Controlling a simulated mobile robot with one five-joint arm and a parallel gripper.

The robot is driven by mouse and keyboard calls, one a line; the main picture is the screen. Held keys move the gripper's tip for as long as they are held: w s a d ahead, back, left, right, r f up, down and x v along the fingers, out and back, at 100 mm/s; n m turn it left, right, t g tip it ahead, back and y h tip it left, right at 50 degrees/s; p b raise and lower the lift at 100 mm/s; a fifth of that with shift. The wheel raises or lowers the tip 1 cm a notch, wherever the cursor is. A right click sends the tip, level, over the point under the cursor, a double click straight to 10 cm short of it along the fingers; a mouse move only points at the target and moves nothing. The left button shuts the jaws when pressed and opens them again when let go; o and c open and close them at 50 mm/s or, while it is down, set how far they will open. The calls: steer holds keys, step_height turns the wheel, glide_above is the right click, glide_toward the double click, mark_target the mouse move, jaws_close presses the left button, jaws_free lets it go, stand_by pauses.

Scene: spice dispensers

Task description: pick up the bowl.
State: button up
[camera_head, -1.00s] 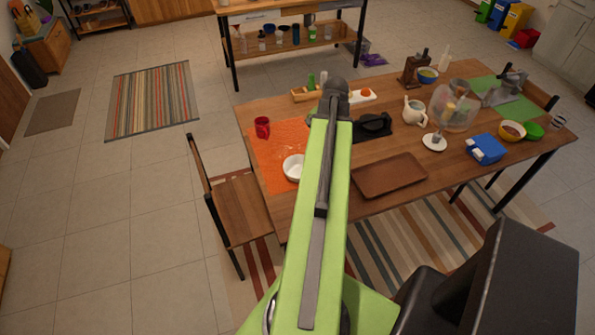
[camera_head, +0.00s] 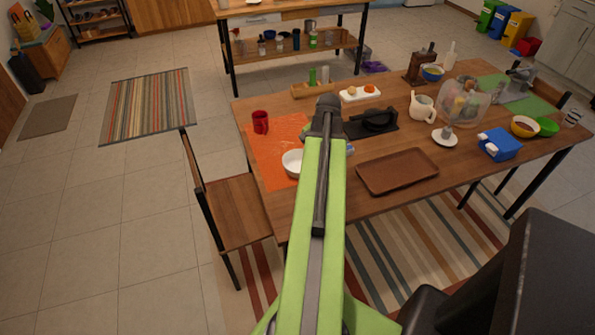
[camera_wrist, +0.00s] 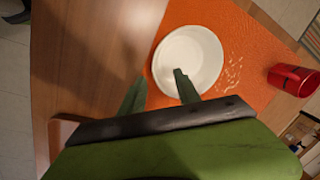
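A white bowl (camera_head: 291,162) stands upright on the orange mat (camera_head: 268,176), near the left end of the wooden table. My arm partly covers its right side in the head view. In the wrist view the bowl (camera_wrist: 204,58) is close ahead and looks empty. My gripper (camera_wrist: 159,90) is open, with nothing between its two green fingers. The right finger overlaps the bowl's opening and the left finger is outside its rim, at the lower left. I cannot tell whether either finger touches the bowl. In the head view my gripper is hidden behind the arm.
A red cup (camera_head: 260,122) stands behind the bowl and shows right of it in the wrist view (camera_wrist: 293,80). A brown tray (camera_head: 397,171) and a black stand (camera_head: 372,123) are to the right. A wooden chair (camera_head: 226,210) stands against the table's left end.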

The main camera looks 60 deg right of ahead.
mark_target(299, 165)
steer(key=f+b, duration=0.2)
steer(key=f, duration=0.1)
steer(key=f+b, duration=0.1)
steer(key=shift+w+a+f+b, duration=0.1)
steer(key=shift+w+f+b, duration=0.15)
steer(key=shift+f+b, duration=0.15)
steer(key=shift+r, duration=0.2)
steer(key=shift+c, duration=0.2)
jaws_close()
stand_by(0.6)
